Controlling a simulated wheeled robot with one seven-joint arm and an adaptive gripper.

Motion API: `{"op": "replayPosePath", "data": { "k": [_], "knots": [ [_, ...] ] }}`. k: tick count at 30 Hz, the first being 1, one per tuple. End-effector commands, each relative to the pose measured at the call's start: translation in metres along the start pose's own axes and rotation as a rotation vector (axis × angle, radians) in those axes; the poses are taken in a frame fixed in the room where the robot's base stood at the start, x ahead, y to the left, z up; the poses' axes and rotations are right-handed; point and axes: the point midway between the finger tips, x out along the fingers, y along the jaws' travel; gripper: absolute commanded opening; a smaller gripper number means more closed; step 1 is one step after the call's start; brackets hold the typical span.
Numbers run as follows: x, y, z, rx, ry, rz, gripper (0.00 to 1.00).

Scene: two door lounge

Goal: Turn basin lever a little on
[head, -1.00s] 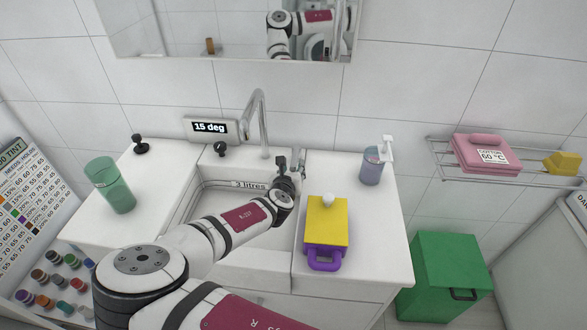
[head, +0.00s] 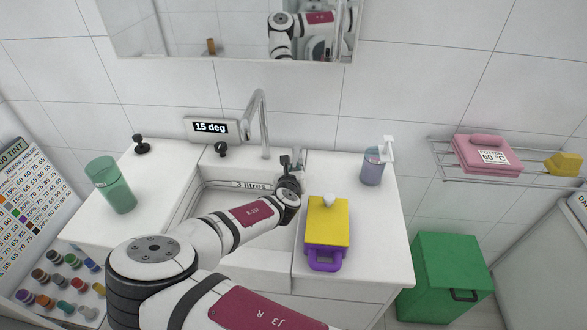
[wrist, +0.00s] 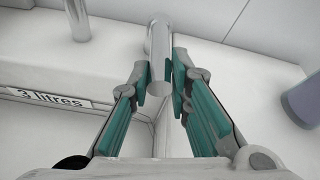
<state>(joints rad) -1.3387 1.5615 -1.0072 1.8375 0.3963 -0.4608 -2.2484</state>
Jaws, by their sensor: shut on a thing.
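The basin lever (wrist: 159,40) is a round grey metal bar. It stands between the two teal-padded fingers of my gripper (wrist: 163,82) in the wrist view, and they are shut on it. In the head view my gripper (head: 291,163) is at the back right of the white basin (head: 245,265), right of the tall curved tap (head: 264,125). The lever (head: 299,156) is mostly hidden there by my gripper. A wall display (head: 210,127) reads "15 deg". A "3 litres" label (head: 252,184) is on the basin's back inner wall. No water flow can be made out.
A yellow and purple box (head: 327,222) stands on the counter just right of my arm. A soap dispenser (head: 373,168) is at the back right. A green cup (head: 112,184) and black knobs (head: 140,146) are at the left. The mirror is above.

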Motion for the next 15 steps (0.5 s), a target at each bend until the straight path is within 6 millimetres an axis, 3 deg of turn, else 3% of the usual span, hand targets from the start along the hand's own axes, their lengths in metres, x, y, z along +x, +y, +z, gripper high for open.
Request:
{"op": "replayPosePath", "data": {
  "k": [3, 15],
  "knots": [
    [-0.001, -0.0093, 0.0036, -0.02, -0.017, 0.045, 0.0],
    [0.0009, -0.0107, 0.0006, -0.031, -0.02, 0.09, 0.0]
  ]
}}
